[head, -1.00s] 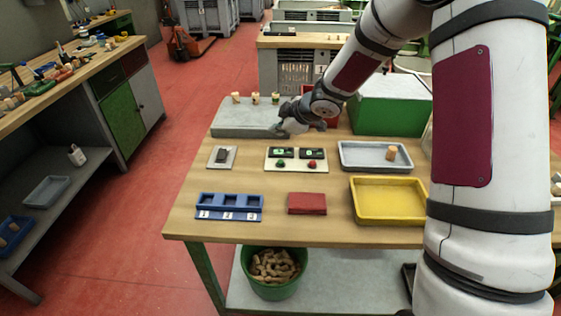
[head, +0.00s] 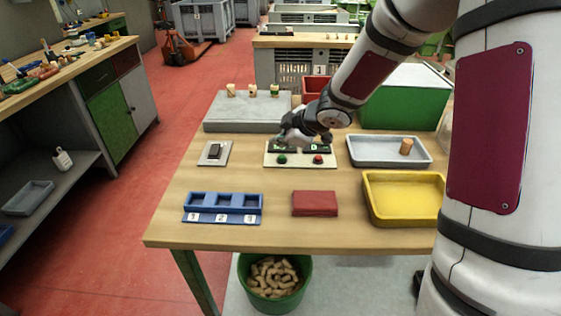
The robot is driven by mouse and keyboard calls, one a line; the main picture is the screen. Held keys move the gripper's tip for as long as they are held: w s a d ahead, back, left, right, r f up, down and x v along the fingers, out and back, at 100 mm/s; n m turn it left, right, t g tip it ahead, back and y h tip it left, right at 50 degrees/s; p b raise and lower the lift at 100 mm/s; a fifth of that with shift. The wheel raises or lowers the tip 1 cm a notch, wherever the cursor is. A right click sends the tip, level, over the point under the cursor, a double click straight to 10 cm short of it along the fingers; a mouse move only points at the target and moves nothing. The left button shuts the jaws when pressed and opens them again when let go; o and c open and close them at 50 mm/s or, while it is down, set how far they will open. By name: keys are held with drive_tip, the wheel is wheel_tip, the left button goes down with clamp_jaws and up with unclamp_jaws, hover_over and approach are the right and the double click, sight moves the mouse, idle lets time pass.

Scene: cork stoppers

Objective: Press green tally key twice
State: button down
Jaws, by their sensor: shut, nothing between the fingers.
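The green tally key (head: 282,159) is a round green button at the front left of a pale panel (head: 300,164). Dark display windows (head: 318,149) lie behind the keys, and the left one is partly hidden by my gripper. My gripper (head: 287,142) is shut and empty over the rear left of the panel, just behind the green key in the picture. I cannot tell how high its tips are above the panel.
A grey block (head: 235,119) bears several corks at the back. A grey switch plate (head: 214,153) is at the left, and a grey tray (head: 370,158) with a cork at the right. A blue numbered rack (head: 205,216), red pad (head: 315,204) and yellow tray (head: 382,213) are in front.

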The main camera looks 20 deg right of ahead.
sight(280, 158)
drive_tip(key=shift+f+b, duration=0.6)
drive_tip(key=shift+f, duration=0.25)
idle(0.9)
drive_tip(key=shift+f+b, duration=0.3)
drive_tip(key=shift+f, duration=0.1)
drive_tip(key=shift+f+b, duration=0.35)
drive_tip(key=shift+f, duration=0.1)
idle(0.6)
drive_tip(key=shift+r, duration=0.1)
drive_tip(key=shift+r+p, duration=0.8)
drive_tip(key=shift+p, duration=0.35)
drive_tip(key=shift+r, duration=0.1)
wheel_tip(280, 158, up, 5)
drive_tip(key=p, duration=0.6)
drive_tip(key=shift+s, duration=0.1)
